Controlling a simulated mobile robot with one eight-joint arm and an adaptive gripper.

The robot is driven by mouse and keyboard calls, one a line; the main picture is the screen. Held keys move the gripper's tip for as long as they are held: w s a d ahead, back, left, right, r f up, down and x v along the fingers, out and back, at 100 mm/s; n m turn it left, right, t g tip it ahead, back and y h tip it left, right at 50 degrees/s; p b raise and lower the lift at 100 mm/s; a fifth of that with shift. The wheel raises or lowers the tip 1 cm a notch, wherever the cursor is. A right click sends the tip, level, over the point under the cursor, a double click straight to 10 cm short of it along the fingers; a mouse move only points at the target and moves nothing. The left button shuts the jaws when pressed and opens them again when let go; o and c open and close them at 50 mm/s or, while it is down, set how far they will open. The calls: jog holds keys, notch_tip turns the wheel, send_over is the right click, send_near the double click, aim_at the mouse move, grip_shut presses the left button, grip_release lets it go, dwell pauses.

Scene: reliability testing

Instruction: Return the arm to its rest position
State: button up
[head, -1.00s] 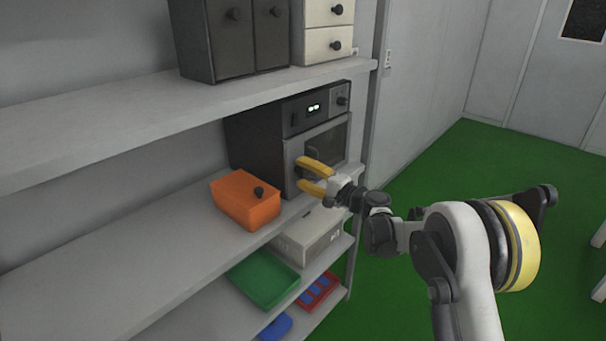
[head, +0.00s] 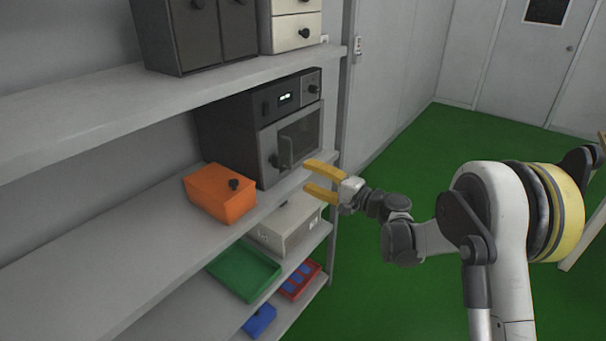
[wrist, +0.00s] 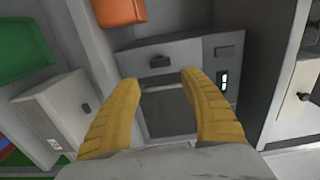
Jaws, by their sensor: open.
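My gripper (head: 312,180) has yellow fingers, spread apart with nothing between them. In the head view it is in the air in front of the shelf unit, to the right of the dark oven (head: 290,140) and apart from it. The oven's door looks shut. In the wrist view the two fingers (wrist: 160,95) point toward the oven front, whose window and handle (wrist: 160,61) show between and beyond them. My white arm reaches in from the right of the head view.
An orange box (head: 215,195) sits on the middle shelf left of the oven. Below are a green tray (head: 243,268), a pale box (head: 285,224), a red tray (head: 300,277) and a blue bin (head: 260,320). The green floor (head: 390,160) beyond the arm looks clear.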

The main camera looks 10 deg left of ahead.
jog(key=shift+r, duration=0.1)
jog(key=s+d+r+n+h, duration=0.1)
jog(key=s+d+r+h, duration=0.3)
jog(key=s+d, duration=0.25)
jog(key=s+d+r+n+h, duration=0.2)
jog(key=s+d+r+h, duration=0.15)
jog(key=s+d, duration=0.3)
jog(key=s+d+f+h, duration=0.2)
jog(key=s+d+h, duration=0.2)
jog(key=s+d, duration=0.7)
jog(key=s+d+f+n+h, duration=0.1)
jog(key=s+d+f+h, duration=0.2)
jog(key=s+d, duration=0.8)
jog(key=shift+s+d+h, duration=0.25)
jog(key=shift+d+h, duration=0.1)
jog(key=shift+h, duration=0.7)
jog(key=shift+c, duration=0.5)
